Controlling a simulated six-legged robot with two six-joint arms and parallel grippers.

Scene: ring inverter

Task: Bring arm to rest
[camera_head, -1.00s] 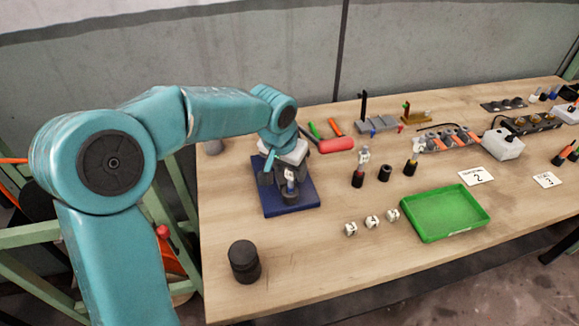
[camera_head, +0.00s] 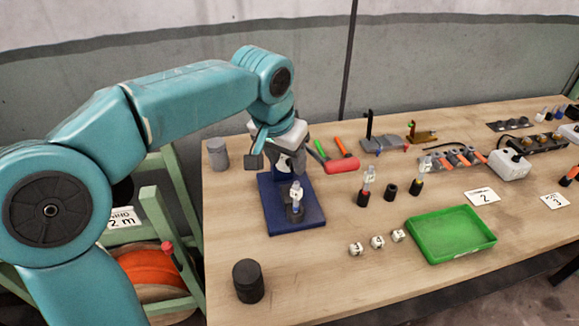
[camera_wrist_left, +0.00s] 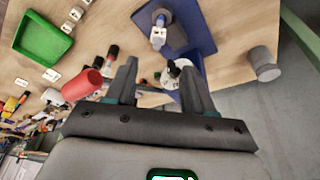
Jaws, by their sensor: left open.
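My left gripper (camera_head: 276,158) hangs above the back of the blue stand (camera_head: 273,211). Its jaws are open; in the left wrist view the two fingers (camera_wrist_left: 158,72) are spread apart. A white and dark part of the stand (camera_wrist_left: 174,74) shows beyond the fingers there, and I cannot tell any contact. A small white piece with a blue band (camera_head: 297,193) stands upright in a dark holder (camera_head: 310,214) on the stand's front. It also shows in the left wrist view (camera_wrist_left: 158,36), apart from the fingers. My right gripper is not in view.
A grey cylinder (camera_head: 217,154) stands left of the stand and a black one (camera_head: 248,281) in front. A red-headed hammer (camera_head: 342,166) lies close on the right. White cubes (camera_head: 377,242) and a green tray (camera_head: 434,252) are further right.

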